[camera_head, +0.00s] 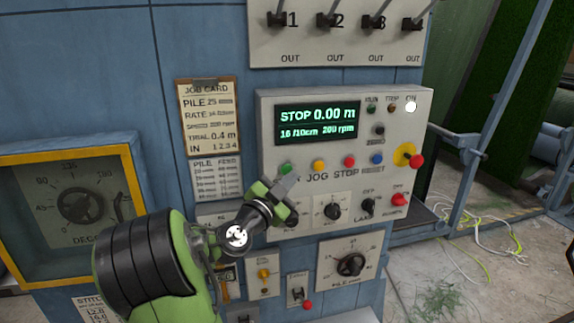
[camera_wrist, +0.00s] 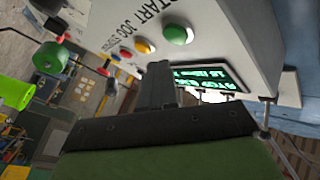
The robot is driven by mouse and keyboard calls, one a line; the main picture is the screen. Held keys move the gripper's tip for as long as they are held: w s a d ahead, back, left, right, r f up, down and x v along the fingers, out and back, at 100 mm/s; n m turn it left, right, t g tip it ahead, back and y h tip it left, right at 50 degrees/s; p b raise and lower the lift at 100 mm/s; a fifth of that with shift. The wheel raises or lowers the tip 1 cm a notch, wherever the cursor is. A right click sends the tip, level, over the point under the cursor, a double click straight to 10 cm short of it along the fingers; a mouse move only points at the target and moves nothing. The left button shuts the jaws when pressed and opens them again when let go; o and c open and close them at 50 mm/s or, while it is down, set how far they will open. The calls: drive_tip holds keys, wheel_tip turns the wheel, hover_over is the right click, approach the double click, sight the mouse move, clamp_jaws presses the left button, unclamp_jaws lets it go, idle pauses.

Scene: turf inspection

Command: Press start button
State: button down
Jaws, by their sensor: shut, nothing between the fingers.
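The green start button (camera_head: 285,168) is at the left end of the button row on the grey control panel (camera_head: 420,104). In the wrist view the same round green button (camera_wrist: 177,35) is just beyond and slightly right of my fingertips, under the START lettering. My gripper (camera_head: 289,182) is shut and empty, just below the button in the head view. A gap shows between fingertips (camera_wrist: 158,68) and button in the wrist view; its depth is hard to judge. My gripper hides the START label in the head view. The display (camera_head: 317,122) reads STOP 0.00 m.
Yellow (camera_head: 319,166), red (camera_head: 349,161) and blue (camera_head: 377,159) buttons continue the row rightward. A red knob on a yellow base (camera_head: 405,155) projects at the panel's right. Selector knobs (camera_head: 333,211) sit below the row. Levers (camera_head: 327,20) project above the panel.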

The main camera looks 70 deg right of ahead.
drive_tip(key=shift+w+d+f, duration=0.15)
drive_tip(key=shift+w+d, duration=0.1)
drive_tip(key=shift+d, duration=0.25)
idle(1.7)
drive_tip(key=shift+w+d+b, duration=0.2)
drive_tip(key=shift+d+b, duration=0.15)
drive_tip(key=shift+w+d, duration=0.3)
drive_tip(key=shift+d, duration=0.15)
idle(0.7)
drive_tip(key=shift+s+a+b, duration=0.5)
drive_tip(key=shift+a+b, duration=0.3)
drive_tip(key=shift+b, duration=0.3)
